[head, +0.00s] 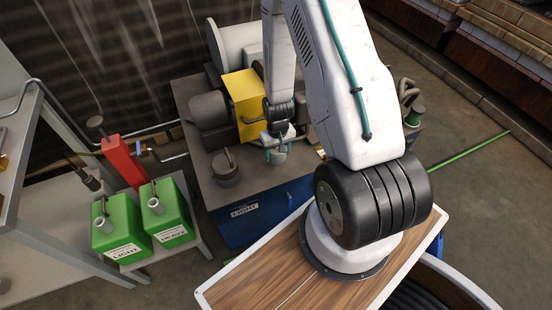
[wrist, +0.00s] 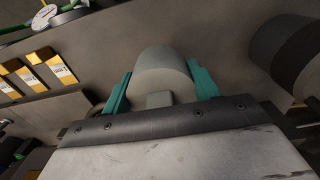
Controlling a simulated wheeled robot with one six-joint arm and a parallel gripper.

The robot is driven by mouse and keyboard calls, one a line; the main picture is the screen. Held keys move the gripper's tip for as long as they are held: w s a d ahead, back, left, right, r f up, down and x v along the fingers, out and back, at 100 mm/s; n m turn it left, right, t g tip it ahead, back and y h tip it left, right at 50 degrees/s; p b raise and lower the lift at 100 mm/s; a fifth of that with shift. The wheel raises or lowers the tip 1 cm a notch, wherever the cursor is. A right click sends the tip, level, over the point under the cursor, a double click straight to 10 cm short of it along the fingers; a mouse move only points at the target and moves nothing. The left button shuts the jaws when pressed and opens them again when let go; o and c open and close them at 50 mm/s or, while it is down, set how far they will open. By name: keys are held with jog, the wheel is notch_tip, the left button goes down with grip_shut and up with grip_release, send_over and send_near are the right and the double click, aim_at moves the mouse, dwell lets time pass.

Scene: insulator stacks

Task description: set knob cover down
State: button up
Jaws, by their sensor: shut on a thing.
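The knob cover, a pale grey rounded cylinder (wrist: 162,72), sits between the two teal fingers of my gripper (wrist: 160,92) in the wrist view. The fingers are shut on its sides. In the head view my gripper (head: 277,153) is over the dark grey bench top (head: 215,185), and the grey cover (head: 279,160) shows just below it, partly hidden by the fingers. I cannot tell whether the cover touches the bench top.
A dark grey lidded pot (head: 226,170) stands left of my gripper. A yellow block machine (head: 244,100) is behind it. Yellow-and-white labelled pieces (wrist: 50,68) lie at the left in the wrist view. Green canisters (head: 118,228) stand on a low table at the left.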

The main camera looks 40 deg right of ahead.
aim_at(277, 159)
jog(key=shift+f, duration=2.1)
jog(key=o, duration=1)
jog(key=shift+f, duration=0.15)
